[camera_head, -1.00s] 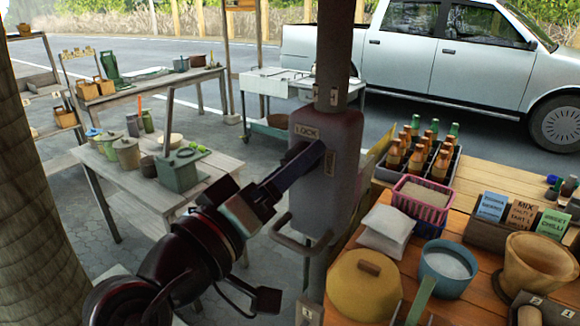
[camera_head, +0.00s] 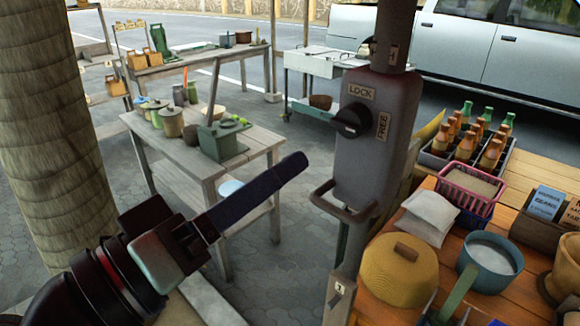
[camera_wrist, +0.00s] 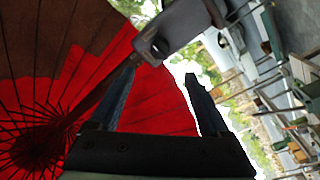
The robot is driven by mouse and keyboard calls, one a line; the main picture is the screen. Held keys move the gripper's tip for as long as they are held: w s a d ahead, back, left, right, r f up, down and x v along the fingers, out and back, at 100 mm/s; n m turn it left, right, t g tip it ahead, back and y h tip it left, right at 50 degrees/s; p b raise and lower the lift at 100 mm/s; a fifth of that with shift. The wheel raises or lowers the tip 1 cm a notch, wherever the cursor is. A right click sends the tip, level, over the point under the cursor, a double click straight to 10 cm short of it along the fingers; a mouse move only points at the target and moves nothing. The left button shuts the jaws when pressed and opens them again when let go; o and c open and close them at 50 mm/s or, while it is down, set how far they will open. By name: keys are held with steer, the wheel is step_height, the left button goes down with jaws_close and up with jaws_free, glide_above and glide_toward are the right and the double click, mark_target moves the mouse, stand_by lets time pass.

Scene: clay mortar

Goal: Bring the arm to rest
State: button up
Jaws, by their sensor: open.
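My gripper (camera_head: 298,163) is in front of the grey post box in the head view, pointing up and right, apart from the box. Its blue fingers stand apart in the wrist view (camera_wrist: 160,82), with nothing held between them. The grey box (camera_head: 372,165) on the post carries a black knob (camera_head: 350,121). A LOCK label (camera_head: 361,91) is above the knob and a FREE label (camera_head: 382,127) is at its right. The box with its knob also shows beyond the fingers in the wrist view (camera_wrist: 183,24).
A loop handle (camera_head: 345,208) sticks out below the box. A worktable (camera_head: 255,140) stands behind my arm. A thick trunk (camera_head: 50,140) is at left. A red umbrella (camera_wrist: 90,60) spreads overhead.

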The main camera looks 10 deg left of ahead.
steer(key=shift+s+a, duration=0.1)
steer(key=shift+s, duration=0.1)
steer(key=shift+w, duration=0.1)
steer(key=w+d+r+t+y+p, duration=0.25)
steer(key=w+r+t+y, duration=0.25)
steer(key=r, duration=0.6)
steer(key=s+d+r+m+t+y+p, duration=0.1)
steer(key=s+d+r+t+y, duration=0.1)
steer(key=r, duration=0.5)
steer(key=s+d+r+m+t+y, duration=0.1)
steer(key=s+d+r+t+y, duration=0.2)
steer(key=r, duration=0.4)
steer(key=shift+s+d+t+y+p, duration=0.15)
steer(key=shift+s+t+y+p, duration=0.25)
steer(key=shift+s+t, duration=0.5)
steer(key=shift+s, duration=0.1)
